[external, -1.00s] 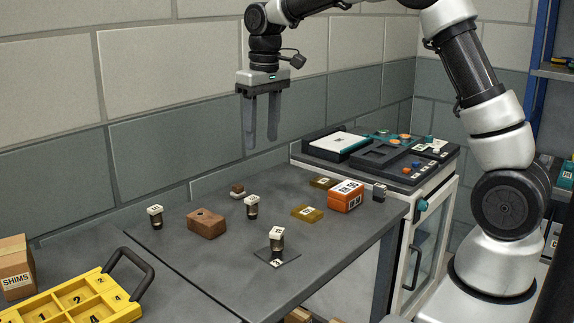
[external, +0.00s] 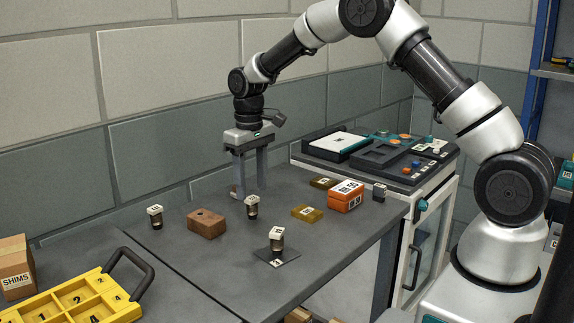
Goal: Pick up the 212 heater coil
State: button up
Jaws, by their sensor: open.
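Several small parts stand on the grey bench. Three are dark, short cylinders with white labelled tops: one at the left (external: 155,217), one in the middle (external: 252,208), one on a dark square plate at the front (external: 277,239). Their labels are too small to read, so I cannot tell which, if any, is the 212 heater coil. My gripper (external: 250,191) is open and points straight down, fingers low over the bench, just behind the middle cylinder in the picture. A small brown part with a light top is now mostly hidden by its left finger.
A brown block (external: 206,224), olive plates (external: 307,213) and an orange labelled box (external: 346,196) lie nearby. A yellow tray (external: 68,303) and a SHIMS carton (external: 14,268) are at the left. A cabinet with a dark top (external: 420,165) stands behind right. The wall runs close behind.

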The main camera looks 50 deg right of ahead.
aim_at(252, 198)
jog(key=shift+w+d+f, duration=0.15)
jog(key=shift+w+f, duration=0.05)
jog(key=shift+f, duration=1.2)
jog(key=shift+w+d+f, duration=0.1)
jog(key=shift+w+f, duration=0.05)
jog(key=shift+f, duration=1.2)
jog(key=shift+c, duration=0.3)
jog(key=c, duration=1.1)
